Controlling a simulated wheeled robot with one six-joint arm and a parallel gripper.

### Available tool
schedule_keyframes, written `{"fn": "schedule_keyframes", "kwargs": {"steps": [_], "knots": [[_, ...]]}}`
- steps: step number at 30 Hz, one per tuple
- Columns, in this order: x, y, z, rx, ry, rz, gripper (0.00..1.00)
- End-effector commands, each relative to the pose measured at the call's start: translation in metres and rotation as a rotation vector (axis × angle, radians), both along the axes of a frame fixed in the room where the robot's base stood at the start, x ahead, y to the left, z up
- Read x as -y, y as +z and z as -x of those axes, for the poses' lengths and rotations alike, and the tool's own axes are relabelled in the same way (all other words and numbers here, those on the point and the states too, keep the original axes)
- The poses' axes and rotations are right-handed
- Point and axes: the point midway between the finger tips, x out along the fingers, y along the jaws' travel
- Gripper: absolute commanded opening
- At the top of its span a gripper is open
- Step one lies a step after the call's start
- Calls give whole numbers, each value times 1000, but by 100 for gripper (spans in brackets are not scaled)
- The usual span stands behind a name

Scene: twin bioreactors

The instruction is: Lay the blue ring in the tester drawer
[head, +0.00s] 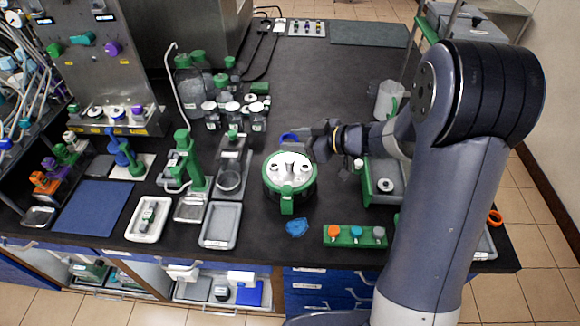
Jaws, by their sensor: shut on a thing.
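The blue ring (287,138) is at the tip of my gripper (303,140), above the black bench and just behind the white-lidded green vessel. My gripper points left and is shut on the ring; the fingertips are small and partly hidden. A green-framed unit (368,186) with a grey tray and a round metal piece stands right of the vessel, partly behind my arm. I cannot tell whether it is the tester or whether its drawer is open.
The green vessel (287,180) stands close below my gripper. A blue crumpled piece (297,227) and a green block with coloured caps (355,235) lie in front. Bottles (232,113) stand to the left. The bench behind my gripper is clear.

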Motion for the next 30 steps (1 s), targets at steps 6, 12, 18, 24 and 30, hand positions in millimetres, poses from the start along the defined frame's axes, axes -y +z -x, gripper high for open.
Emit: {"fn": "schedule_keyframes", "kwargs": {"steps": [6,12,18,24,30], "knots": [[0,-34,1,-8,-1,0,20],[0,-57,0,-2,0,0,20],[0,-80,1,-6,0,0,20],[0,-92,0,-2,0,-1,20],[0,-96,0,-1,0,0,20]]}}
